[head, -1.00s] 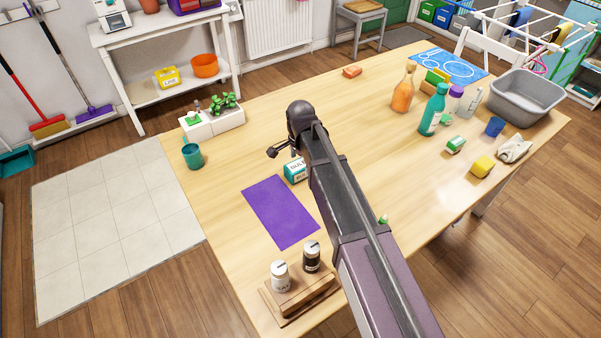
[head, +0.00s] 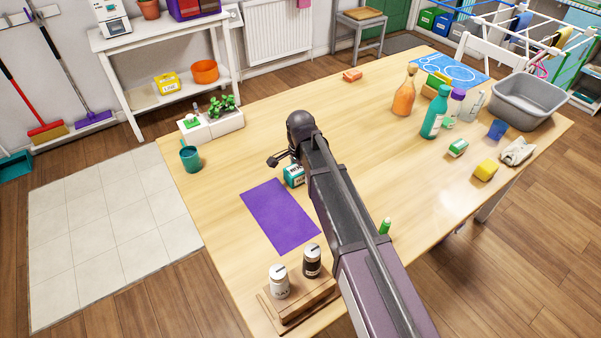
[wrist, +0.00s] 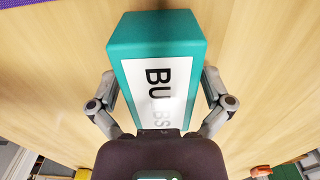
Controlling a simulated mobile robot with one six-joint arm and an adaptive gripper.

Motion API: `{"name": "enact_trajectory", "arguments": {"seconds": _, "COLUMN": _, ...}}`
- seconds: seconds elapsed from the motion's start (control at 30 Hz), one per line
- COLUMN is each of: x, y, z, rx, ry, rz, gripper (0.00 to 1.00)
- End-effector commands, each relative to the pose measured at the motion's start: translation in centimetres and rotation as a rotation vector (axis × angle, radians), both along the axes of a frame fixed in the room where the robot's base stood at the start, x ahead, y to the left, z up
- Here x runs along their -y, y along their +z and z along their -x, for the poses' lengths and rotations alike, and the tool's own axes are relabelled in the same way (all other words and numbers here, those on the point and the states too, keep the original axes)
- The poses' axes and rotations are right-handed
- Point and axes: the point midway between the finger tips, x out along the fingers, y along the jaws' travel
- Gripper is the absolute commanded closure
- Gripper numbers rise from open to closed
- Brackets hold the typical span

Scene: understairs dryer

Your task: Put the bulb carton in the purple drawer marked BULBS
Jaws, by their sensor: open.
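The bulb carton (head: 294,176) is a teal box with a white label, standing on the wooden table beside a purple mat. In the wrist view the carton (wrist: 158,28) fills the middle, its label reading BULBS. My gripper (wrist: 160,78) is open, with one finger on each side of the carton; I cannot tell whether they touch it. In the head view my gripper (head: 283,161) is at the carton, which my arm partly hides. No drawer marked BULBS is readable; a purple box (head: 190,9) stands on the white shelf unit, cut off by the top edge.
The purple mat (head: 280,215) lies left of the carton. Shakers on a wooden stand (head: 300,300) are at the near edge. A teal mug (head: 190,158) and white planter (head: 215,125) stand at the left edge. Bottles (head: 434,112) and a grey basin (head: 527,100) are at right.

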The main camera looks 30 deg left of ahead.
Motion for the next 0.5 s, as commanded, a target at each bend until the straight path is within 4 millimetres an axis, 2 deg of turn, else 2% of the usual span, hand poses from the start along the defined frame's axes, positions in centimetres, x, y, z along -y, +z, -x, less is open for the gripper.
{"name": "enact_trajectory", "arguments": {"seconds": 0.07, "x": 0.00, "y": 0.00, "z": 0.00, "rx": 0.000, "ry": 0.000, "rz": 0.000, "gripper": 0.00}}
{"name": "enact_trajectory", "arguments": {"seconds": 0.3, "x": 0.00, "y": 0.00, "z": 0.00, "rx": 0.000, "ry": 0.000, "rz": 0.000, "gripper": 0.71}}
{"name": "enact_trajectory", "arguments": {"seconds": 0.33, "x": 0.00, "y": 0.00, "z": 0.00, "rx": 0.000, "ry": 0.000, "rz": 0.000, "gripper": 0.78}}
{"name": "enact_trajectory", "arguments": {"seconds": 0.37, "x": 0.00, "y": 0.00, "z": 0.00, "rx": 0.000, "ry": 0.000, "rz": 0.000, "gripper": 0.78}}
{"name": "enact_trajectory", "arguments": {"seconds": 0.4, "x": 0.00, "y": 0.00, "z": 0.00, "rx": 0.000, "ry": 0.000, "rz": 0.000, "gripper": 0.86}}
{"name": "enact_trajectory", "arguments": {"seconds": 0.5, "x": 0.00, "y": 0.00, "z": 0.00, "rx": 0.000, "ry": 0.000, "rz": 0.000, "gripper": 0.86}}
